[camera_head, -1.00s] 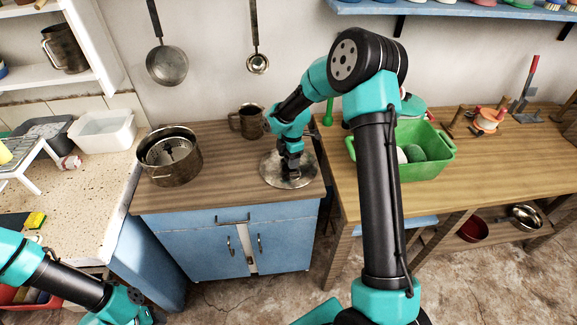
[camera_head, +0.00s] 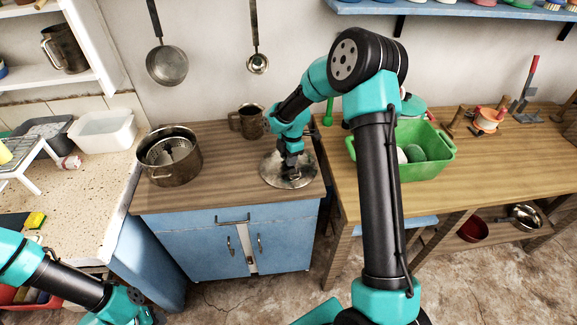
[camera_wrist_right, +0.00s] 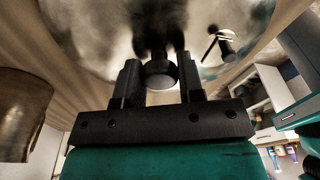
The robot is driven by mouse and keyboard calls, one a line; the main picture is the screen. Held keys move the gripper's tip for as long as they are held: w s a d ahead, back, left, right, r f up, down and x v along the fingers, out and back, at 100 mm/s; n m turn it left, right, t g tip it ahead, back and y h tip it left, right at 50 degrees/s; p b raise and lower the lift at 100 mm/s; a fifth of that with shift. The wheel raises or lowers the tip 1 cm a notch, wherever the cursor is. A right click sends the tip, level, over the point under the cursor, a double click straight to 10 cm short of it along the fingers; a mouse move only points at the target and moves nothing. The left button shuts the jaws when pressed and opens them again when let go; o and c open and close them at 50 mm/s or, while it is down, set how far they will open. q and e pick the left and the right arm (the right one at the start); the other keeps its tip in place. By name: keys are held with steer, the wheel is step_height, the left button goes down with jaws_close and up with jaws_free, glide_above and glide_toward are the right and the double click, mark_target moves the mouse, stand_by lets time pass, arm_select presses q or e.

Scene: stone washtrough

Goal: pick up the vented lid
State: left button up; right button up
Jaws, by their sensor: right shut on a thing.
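The vented lid (camera_head: 277,172) is a round, shiny metal disc on the wooden counter top, right of a metal pot (camera_head: 176,162). My right gripper (camera_head: 288,181) points down over the middle of the lid. In the right wrist view the right gripper (camera_wrist_right: 160,82) is shut on the lid's dark round knob (camera_wrist_right: 160,74), with a finger on each side. The lid's metal surface (camera_wrist_right: 95,35) fills the top of that view. The lid looks flat on the counter; a gap beneath it cannot be made out. My left arm shows at the lower left, its fingertips out of view.
A metal mug (camera_head: 247,122) stands behind the lid. A green tub (camera_head: 432,158) stands on the bench to the right. A ladle (camera_head: 166,65) and a smaller one hang on the wall. Bare counter lies between pot and lid.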

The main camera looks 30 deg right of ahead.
steer(key=shift+r, duration=0.1)
steer(key=shift+c, duration=0.2)
steer(key=shift+r, duration=0.55)
steer(key=shift+s+a+r, duration=0.1)
steer(key=shift+s+r, duration=0.05)
steer(key=shift+r, duration=0.45)
steer(key=shift+s+a+r, duration=0.1)
steer(key=shift+r, duration=0.45)
steer(key=s+a+r, duration=0.1)
steer(key=s+a, duration=0.7)
steer(key=s, duration=0.5)
steer(key=shift+r, duration=0.2)
